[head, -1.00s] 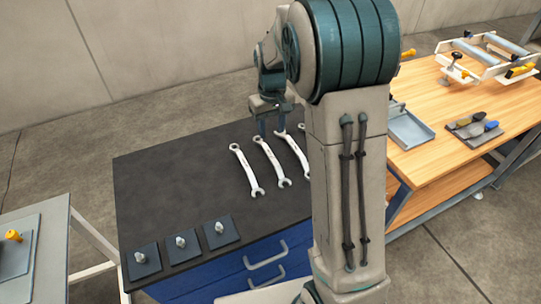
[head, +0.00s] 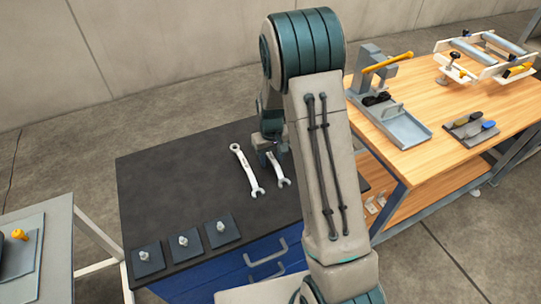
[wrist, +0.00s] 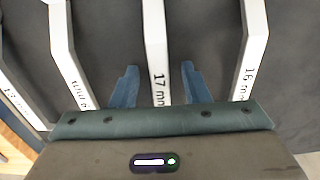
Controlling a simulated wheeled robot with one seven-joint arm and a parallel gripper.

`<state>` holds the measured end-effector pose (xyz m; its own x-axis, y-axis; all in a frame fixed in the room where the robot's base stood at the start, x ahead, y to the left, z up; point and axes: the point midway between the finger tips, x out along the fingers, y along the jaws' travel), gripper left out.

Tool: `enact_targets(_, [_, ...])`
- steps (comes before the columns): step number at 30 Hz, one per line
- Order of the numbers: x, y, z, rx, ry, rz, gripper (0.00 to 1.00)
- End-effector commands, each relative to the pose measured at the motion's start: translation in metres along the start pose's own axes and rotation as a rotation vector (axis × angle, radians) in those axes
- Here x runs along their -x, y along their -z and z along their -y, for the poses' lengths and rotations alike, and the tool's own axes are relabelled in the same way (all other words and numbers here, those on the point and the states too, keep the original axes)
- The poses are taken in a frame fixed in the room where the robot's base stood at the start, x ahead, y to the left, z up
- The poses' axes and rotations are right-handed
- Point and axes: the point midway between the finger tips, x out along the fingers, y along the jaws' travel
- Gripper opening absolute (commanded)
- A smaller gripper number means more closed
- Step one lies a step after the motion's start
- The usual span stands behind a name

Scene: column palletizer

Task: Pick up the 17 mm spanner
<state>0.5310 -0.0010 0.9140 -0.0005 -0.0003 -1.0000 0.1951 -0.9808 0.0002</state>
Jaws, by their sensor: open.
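The 17 mm spanner (wrist: 155,60) is a pale metal bar marked "17 mm" in the wrist view. It runs between the two open blue fingers of my gripper (wrist: 160,85), with a gap on each side. In the head view, my gripper (head: 268,150) is low over the dark bench top. A spanner (head: 279,170) at the gripper, apparently the 17 mm one, shows only its lower part; my gripper hides the rest. The 16 mm spanner (wrist: 254,50) lies to its right in the wrist view, apparently the leftmost spanner (head: 245,170) in the head view.
Two more spanners lie left in the wrist view, the nearer one (wrist: 65,50) with an unclear label; my arm hides them in the head view. Several dark square plates with pegs (head: 184,247) sit at the bench front. A wooden table (head: 420,85) stands at right.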

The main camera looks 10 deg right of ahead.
Motion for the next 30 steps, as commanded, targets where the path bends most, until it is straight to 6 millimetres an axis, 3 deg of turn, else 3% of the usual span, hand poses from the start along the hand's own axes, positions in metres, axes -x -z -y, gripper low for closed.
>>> enact_targets(6, [-0.001, 0.000, 0.000, 0.000, 0.000, 0.000, 0.39])
enact_targets(10, [-0.001, 0.000, 0.000, 0.000, 0.000, 0.000, 0.03])
enact_targets(11, [-0.001, 0.000, 0.000, 0.000, 0.000, 0.000, 0.00])
enact_targets(23, [0.003, 0.001, 0.000, 0.000, 0.000, -0.002, 0.00])
enact_targets(30, [0.024, 0.001, 0.000, 0.000, -0.001, -0.006, 0.00])
